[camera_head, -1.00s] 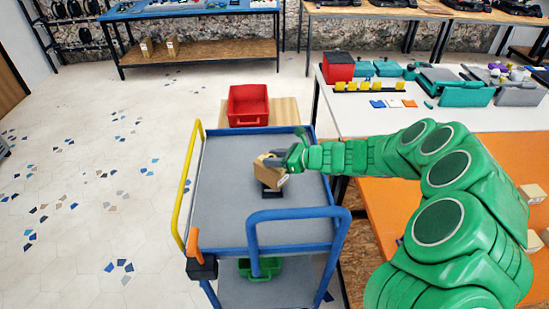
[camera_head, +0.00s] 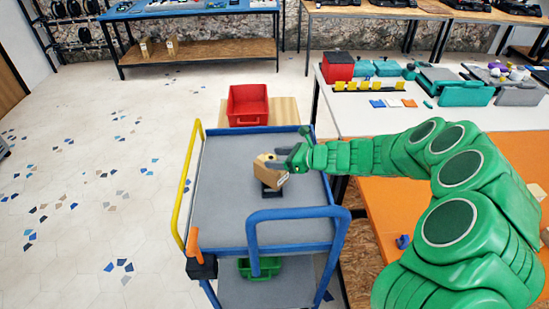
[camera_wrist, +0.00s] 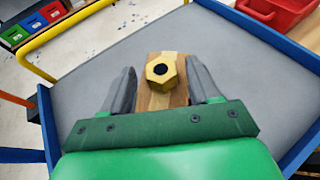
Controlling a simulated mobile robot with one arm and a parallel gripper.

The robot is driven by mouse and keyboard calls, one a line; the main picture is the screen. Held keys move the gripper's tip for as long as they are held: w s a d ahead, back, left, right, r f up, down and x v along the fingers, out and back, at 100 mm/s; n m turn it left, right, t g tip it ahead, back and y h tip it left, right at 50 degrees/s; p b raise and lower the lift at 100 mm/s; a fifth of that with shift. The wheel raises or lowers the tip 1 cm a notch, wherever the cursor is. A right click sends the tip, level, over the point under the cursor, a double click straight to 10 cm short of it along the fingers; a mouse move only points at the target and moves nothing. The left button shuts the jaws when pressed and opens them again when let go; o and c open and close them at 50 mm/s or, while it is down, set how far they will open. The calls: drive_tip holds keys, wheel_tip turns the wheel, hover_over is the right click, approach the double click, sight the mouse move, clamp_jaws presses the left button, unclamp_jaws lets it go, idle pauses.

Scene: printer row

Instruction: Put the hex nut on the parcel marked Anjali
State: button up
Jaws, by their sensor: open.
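The hex nut (camera_wrist: 161,72) is gold with a dark hole, and in the wrist view it rests on top of a brown cardboard parcel (camera_wrist: 169,101). In the head view the parcel (camera_head: 269,175) stands on a small dark base on the cart's grey top. I cannot read a name on it. The nut is small at the parcel's upper edge in the head view. My gripper (camera_wrist: 163,88) is open, its two grey fingers apart on either side of the parcel top, with the nut just ahead between them. It also shows at the parcel's right in the head view (camera_head: 284,160).
The grey-topped cart (camera_head: 230,215) has a blue frame and a yellow rail (camera_head: 190,170). A red bin (camera_head: 248,106) stands beyond its far edge. A green bin (camera_head: 262,268) sits on the lower shelf. A table with an orange front area (camera_head: 385,210) is at the right.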

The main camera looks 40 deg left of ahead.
drive_tip(key=v, duration=1)
drive_tip(key=shift+d+r, duration=0.15)
drive_tip(key=shift+d, duration=0.1)
drive_tip(key=shift+w, duration=0.1)
